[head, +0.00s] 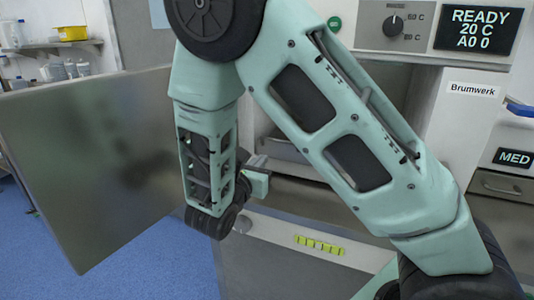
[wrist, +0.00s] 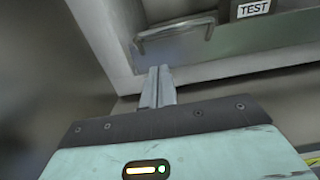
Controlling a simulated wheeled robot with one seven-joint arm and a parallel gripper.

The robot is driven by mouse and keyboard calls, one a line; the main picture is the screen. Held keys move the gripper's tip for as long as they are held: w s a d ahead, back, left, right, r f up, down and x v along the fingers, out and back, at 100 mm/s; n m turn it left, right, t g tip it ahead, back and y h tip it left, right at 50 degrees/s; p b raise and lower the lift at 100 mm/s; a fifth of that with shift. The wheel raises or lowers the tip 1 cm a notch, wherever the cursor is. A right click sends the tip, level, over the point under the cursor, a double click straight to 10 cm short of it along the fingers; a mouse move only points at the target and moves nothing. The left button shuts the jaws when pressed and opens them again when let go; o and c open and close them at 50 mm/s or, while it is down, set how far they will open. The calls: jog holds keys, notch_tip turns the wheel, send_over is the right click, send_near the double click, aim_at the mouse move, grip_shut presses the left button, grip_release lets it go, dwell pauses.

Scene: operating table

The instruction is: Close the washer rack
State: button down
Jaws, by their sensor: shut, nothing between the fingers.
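The washer (head: 480,65) stands at the right, with its opening partly hidden behind my arm. Its large metal door (head: 85,165) stands wide open to the left. A grey metal front (head: 285,148) shows in the opening; it looks like the rack, but I cannot tell how far out it sits. In the wrist view, a bar handle (wrist: 178,30) is on a grey panel, just beyond my fingertips. My gripper (wrist: 158,75) is shut and empty, apart from the handle. In the head view, my gripper (head: 258,168) is small and partly hidden by my wrist.
A pale surface (head: 270,228) with a yellow-green strip (head: 320,244) lies low in front of the washer. A drawer unit marked MED (head: 515,158) is at the right. Shelves (head: 45,45) stand back left. Blue floor (head: 160,275) is clear at lower left.

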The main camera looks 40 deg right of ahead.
aim_at(272, 150)
jog(key=shift+x, duration=2.3)
jog(key=x, duration=0.4)
jog(key=shift+w+d+r, duration=0.1)
jog(key=shift+w+d, duration=0.1)
jog(key=shift+d, duration=0.15)
